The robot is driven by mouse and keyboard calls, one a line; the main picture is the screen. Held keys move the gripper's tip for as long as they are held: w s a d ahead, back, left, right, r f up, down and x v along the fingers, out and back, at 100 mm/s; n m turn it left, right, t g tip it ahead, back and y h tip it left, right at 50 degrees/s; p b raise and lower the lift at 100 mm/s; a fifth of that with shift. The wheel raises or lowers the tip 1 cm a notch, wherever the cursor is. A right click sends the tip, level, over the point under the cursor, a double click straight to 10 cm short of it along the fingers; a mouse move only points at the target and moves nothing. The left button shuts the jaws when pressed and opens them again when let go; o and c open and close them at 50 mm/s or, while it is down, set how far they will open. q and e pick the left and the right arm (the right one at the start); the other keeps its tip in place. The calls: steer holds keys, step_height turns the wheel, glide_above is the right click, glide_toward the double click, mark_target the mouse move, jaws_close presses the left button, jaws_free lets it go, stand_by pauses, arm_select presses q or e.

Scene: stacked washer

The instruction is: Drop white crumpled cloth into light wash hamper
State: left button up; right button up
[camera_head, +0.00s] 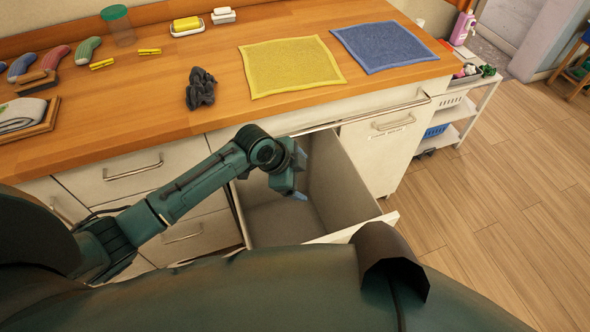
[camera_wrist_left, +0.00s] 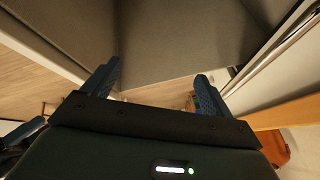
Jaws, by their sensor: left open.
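My left gripper (camera_head: 297,178) hangs over the open pull-out bin (camera_head: 343,185) below the counter. Its two fingers are apart in the left wrist view (camera_wrist_left: 156,74), with nothing between them. The bin has pale grey inner walls, and I see no cloth on the part of its floor that shows. No label tells me whether it is the light wash hamper. I see no white crumpled cloth; a dark crumpled cloth (camera_head: 201,89) lies on the counter.
The wooden counter (camera_head: 150,105) carries a flat yellow cloth (camera_head: 290,66), a flat blue cloth (camera_head: 384,46), several socks (camera_head: 54,57) and a folded pale cloth (camera_head: 20,114) at the left. A white shelf cart (camera_head: 462,110) stands right of the cabinets. Wooden floor (camera_head: 510,190) at right is clear.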

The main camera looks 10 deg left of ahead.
arm_select(q)
steer(key=v, duration=1.3)
steer(key=shift+p, duration=0.3)
arm_select(e)
steer(key=shift+s+d+f, duration=0.1)
steer(key=shift+s+d, duration=0.05)
steer(key=shift+d, duration=0.05)
steer(key=shift+r, duration=0.2)
arm_select(q)
steer(key=s+d+f+n+t+h, duration=0.1)
steer(key=s+d+f+n+t, duration=0.25)
steer(key=f+n, duration=0.3)
steer(key=s+f+n+t, duration=0.1)
steer(key=s+n, duration=0.1)
steer(key=s, duration=0.1)
steer(key=s+a+f+n+y, duration=0.1)
steer(key=s+f+n, duration=0.1)
steer(key=s, duration=0.2)
steer(key=s+a+f+n+t+y, duration=0.1)
steer(key=s+f+n, duration=0.1)
steer(key=s, duration=0.1)
steer(key=shift+s+a+f+n+t, duration=0.25)
steer(key=shift+s+n+t, duration=0.05)
steer(key=shift+n+t, duration=0.05)
arm_select(e)
steer(key=shift+f, duration=0.1)
arm_select(q)
steer(key=shift+f, duration=0.1)
